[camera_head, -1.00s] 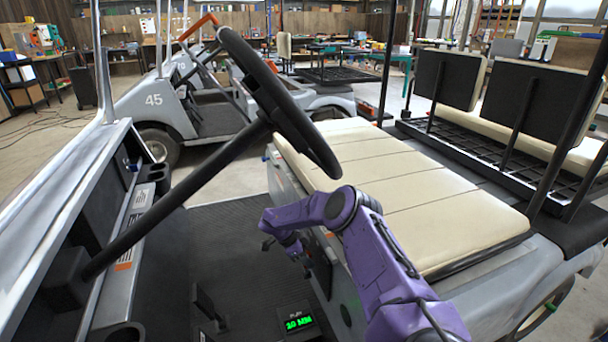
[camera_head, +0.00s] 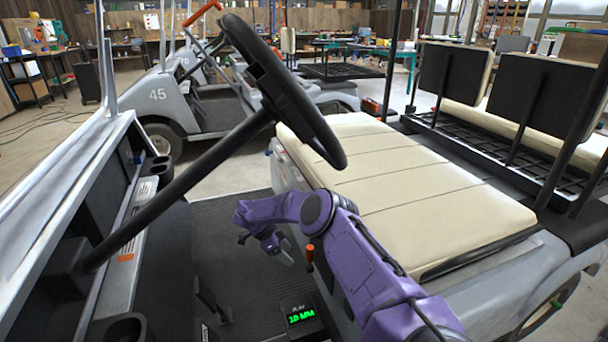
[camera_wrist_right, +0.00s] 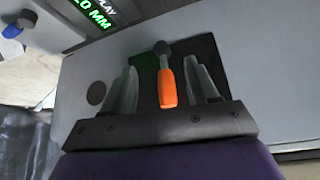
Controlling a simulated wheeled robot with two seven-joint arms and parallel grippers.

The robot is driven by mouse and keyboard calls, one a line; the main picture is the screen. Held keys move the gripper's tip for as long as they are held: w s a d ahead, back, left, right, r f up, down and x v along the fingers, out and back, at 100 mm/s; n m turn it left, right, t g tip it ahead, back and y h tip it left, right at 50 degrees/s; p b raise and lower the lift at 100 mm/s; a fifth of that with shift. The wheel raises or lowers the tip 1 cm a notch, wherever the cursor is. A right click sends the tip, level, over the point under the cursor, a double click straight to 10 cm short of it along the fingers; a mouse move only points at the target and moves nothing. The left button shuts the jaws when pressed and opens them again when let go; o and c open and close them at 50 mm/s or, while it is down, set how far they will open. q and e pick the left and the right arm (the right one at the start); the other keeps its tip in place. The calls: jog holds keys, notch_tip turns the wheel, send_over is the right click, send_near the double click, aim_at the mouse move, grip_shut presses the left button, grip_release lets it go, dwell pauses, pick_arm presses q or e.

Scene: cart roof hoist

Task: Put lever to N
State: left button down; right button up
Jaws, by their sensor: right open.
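The lever (camera_head: 310,256) has an orange-red handle and stands on the front panel below the seat. In the right wrist view the orange lever handle (camera_wrist_right: 167,88) lies on a dark plate, with a dark round end at its top. My right gripper (camera_head: 284,257) is just left of the lever in the head view. In the wrist view my right gripper (camera_wrist_right: 160,72) is open, with the handle showing between its two fingers and a gap on each side. I cannot tell how deep the handle sits between them. No N mark is legible. My left gripper is not in view.
A black steering wheel (camera_head: 285,95) and its column cross the left. The beige seat (camera_head: 410,190) is right of the lever. A small display with green digits (camera_head: 301,315) sits low on the cart. The dark floor mat (camera_head: 230,235) is mostly open. Another cart (camera_head: 185,105) stands behind.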

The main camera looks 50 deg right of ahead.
jog(key=w+a, duration=0.3)
jog(key=shift+a+b, duration=0.1)
jog(key=shift+b, duration=0.3)
